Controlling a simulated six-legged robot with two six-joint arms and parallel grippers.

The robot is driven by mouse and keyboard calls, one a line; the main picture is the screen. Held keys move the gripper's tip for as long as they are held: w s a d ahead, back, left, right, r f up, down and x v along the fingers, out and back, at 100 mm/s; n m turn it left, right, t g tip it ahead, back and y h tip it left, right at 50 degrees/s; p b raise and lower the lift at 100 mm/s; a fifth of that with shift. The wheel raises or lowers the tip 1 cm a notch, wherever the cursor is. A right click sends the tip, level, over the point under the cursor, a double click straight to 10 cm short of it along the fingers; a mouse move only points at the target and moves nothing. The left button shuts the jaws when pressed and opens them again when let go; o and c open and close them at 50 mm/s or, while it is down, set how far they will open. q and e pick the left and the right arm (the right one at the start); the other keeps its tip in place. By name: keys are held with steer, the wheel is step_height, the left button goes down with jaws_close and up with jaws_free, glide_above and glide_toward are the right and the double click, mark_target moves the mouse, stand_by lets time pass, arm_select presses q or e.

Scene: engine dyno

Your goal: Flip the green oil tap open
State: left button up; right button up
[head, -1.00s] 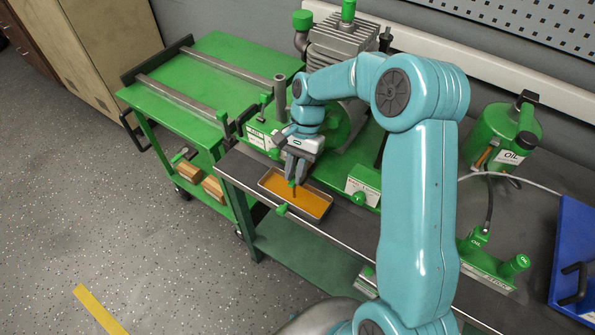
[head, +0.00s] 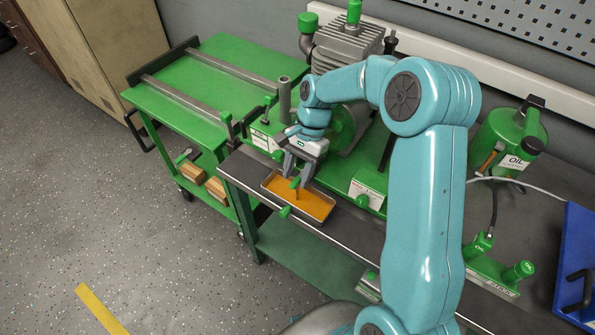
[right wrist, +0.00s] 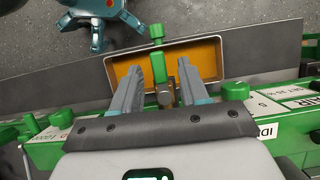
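A green tap lever (head: 296,183) stands over a shallow dark tray (head: 331,213) whose inside is orange. My left gripper is not in view.
A green knob (head: 285,211) is at the tray's front edge. A green cart (head: 225,75) is at the left, an oil can (head: 510,140) and blue bin (head: 578,240) at the right.

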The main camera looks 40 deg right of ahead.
steer(key=v, duration=1.6)
steer(key=shift+d, duration=0.15)
